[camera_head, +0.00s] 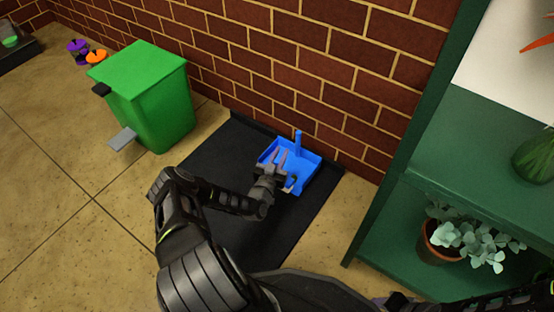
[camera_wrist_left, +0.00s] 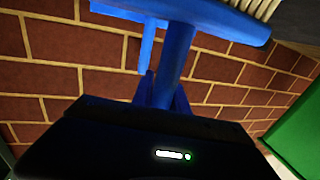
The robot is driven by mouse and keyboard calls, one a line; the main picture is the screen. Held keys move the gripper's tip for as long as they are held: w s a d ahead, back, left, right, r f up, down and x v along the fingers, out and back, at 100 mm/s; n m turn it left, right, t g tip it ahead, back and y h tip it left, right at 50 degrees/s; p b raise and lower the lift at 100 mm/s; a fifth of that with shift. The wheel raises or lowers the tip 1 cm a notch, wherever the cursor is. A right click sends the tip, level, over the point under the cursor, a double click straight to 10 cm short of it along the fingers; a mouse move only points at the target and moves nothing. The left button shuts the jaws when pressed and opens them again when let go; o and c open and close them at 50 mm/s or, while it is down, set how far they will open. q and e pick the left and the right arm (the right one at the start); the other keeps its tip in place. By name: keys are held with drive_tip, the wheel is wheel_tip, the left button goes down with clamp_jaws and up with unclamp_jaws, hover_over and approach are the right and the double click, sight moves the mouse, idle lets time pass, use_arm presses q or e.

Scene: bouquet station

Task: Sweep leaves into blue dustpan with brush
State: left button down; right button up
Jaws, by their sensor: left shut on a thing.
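The blue dustpan (camera_head: 308,172) lies on a black mat (camera_head: 215,150) beside the brick wall, its handle pointing up. My left gripper (camera_head: 280,163) is over the dustpan in the head view and partly covers it. In the left wrist view, my gripper is shut on the blue handle of a brush (camera_wrist_left: 176,62), whose head with pale bristles shows at the top. The brush cannot be told apart from the dustpan in the head view. No leaves can be made out. My right gripper is not seen.
A green bin (camera_head: 160,105) with a grey pedal stands left of the mat. A green shelf (camera_head: 405,235) with a potted plant (camera_head: 440,240) stands at the right. The brick wall (camera_head: 290,80) closes the back. The tiled floor at the left is mostly clear.

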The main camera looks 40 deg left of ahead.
use_arm(q)
drive_tip(key=w, duration=0.6)
wheel_tip(320, 180, up, 6)
drive_tip(key=p, duration=0.5)
drive_tip(key=shift+s+r, duration=0.15)
drive_tip(key=shift+r, duration=0.1)
idle(0.4)
